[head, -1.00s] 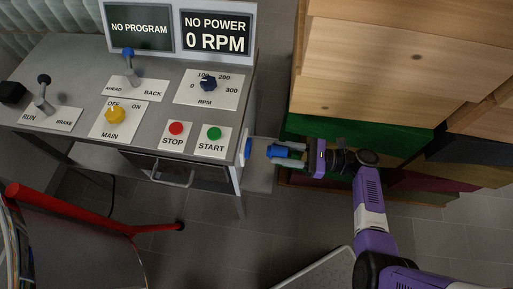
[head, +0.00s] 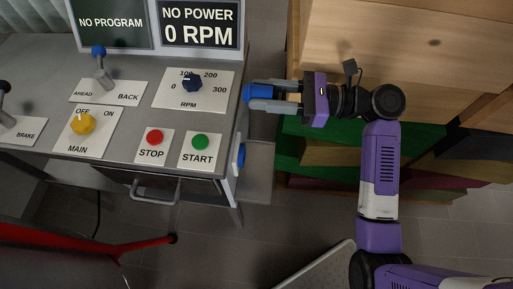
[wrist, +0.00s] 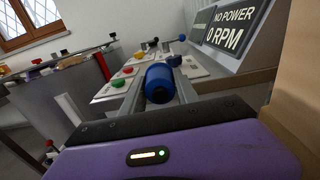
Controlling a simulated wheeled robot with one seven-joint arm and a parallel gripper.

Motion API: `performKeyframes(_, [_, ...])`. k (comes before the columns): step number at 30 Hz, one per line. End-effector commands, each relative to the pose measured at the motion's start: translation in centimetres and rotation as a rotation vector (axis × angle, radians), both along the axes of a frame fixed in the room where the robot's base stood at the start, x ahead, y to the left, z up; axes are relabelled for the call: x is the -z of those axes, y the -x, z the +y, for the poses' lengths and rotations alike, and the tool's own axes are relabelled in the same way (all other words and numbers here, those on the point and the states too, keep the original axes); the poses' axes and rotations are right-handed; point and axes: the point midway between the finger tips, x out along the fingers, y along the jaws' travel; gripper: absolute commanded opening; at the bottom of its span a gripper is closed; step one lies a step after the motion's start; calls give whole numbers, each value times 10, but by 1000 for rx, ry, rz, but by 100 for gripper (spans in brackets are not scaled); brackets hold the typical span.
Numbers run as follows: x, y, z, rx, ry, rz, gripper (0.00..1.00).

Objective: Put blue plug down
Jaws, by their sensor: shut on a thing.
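The blue plug (head: 259,92) is held between the fingers of my gripper (head: 262,98) in the head view. It is raised beside the right edge of the grey control desk (head: 120,64), near the RPM panel. In the wrist view the blue plug (wrist: 159,82) sits between the two grey fingers, pointing away toward the desk. From these views I cannot tell whether the plug touches the desk edge.
A blue socket (head: 239,156) is on the desk's right side. The desk carries a yellow MAIN knob (head: 84,124), a red STOP button (head: 155,137), a green START button (head: 200,142) and a screen (head: 201,24). A wooden cabinet (head: 400,60) stands close on the right.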

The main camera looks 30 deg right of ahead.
Motion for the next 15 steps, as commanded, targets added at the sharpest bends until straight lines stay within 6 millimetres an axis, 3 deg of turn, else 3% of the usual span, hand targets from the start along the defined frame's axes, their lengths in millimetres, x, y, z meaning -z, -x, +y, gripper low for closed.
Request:
performKeyframes(2, [-10,2,2,4,1,-2,0])
performKeyframes(5, [-8,2,2,9,-1,1,0])
performKeyframes(15, [70,1,1,14,-3,5,0])
